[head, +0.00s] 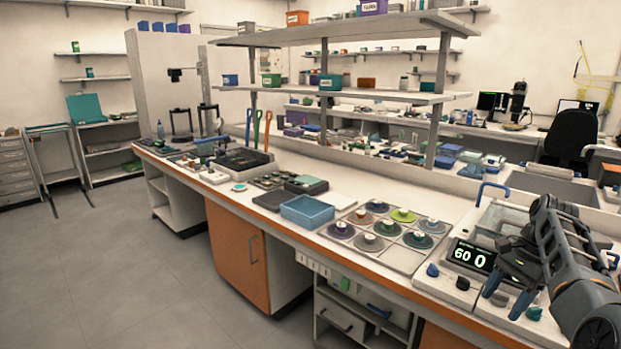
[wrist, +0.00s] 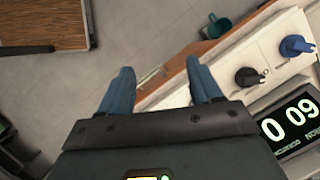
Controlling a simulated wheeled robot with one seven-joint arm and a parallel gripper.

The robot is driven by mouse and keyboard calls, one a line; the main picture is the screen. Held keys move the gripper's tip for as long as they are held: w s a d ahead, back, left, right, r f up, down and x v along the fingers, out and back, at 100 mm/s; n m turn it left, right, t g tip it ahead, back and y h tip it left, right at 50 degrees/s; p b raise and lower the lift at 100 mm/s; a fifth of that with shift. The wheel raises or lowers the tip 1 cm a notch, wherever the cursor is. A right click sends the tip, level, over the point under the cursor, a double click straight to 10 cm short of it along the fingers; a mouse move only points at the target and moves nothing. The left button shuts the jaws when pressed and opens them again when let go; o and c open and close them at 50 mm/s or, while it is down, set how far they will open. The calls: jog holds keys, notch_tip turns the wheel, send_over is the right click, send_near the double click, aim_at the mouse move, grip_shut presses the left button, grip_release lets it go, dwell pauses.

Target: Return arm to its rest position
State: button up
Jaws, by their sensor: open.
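My gripper (head: 508,291) is at the right of the head view, in front of the water-bath-like device with the digital display (head: 471,257). Its two blue fingers point down near the front edge of the bench. In the wrist view my gripper (wrist: 155,85) is open, with its fingers apart and nothing between them. Below the fingers are the bench edge and the floor. The display also shows at the right of the wrist view (wrist: 290,125).
A black knob (wrist: 249,77) and a blue knob (wrist: 295,46) are right of the fingers. The bench holds a grid of round discs (head: 388,228), a blue tray (head: 306,211) and a shelf rack (head: 345,95). The floor (head: 110,270) at left is clear.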

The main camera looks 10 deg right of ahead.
jog(key=s+a+f+n+t+h, duration=0.15)
jog(key=s+f, duration=0.35)
jog(key=f, duration=0.5)
jog(key=s+a+f+n+t+h, duration=0.1)
jog(key=s+a+f+h, duration=0.3)
jog(key=f, duration=0.7)
jog(key=s+a+f+n+t+h, duration=0.1)
jog(key=s+a+f+n+t, duration=0.15)
jog(key=s, duration=0.45)
jog(key=s+a+f+n+t+h, duration=0.1)
jog(key=s+a+f+n, duration=0.1)
jog(key=s+a, duration=0.35)
jog(key=s+a+r+n+t+y, duration=0.1)
jog(key=s+a+r+n+t, duration=0.4)
jog(key=s+r, duration=0.45)
jog(key=s+a+r+n+t+y, duration=0.1)
jog(key=s+a+r+n+t, duration=0.1)
jog(key=s+a+r, duration=0.65)
jog(key=s+a+r+n+t, duration=0.1)
jog(key=s+r, duration=0.2)
jog(key=r, duration=0.4)
jog(key=s+a+r+n+t+y, duration=0.1)
jog(key=s+r, duration=0.3)
jog(key=r, duration=0.3)
jog(key=shift+s+a, duration=0.15)
jog(key=shift+s, duration=0.15)
jog(key=shift+r, duration=0.1)
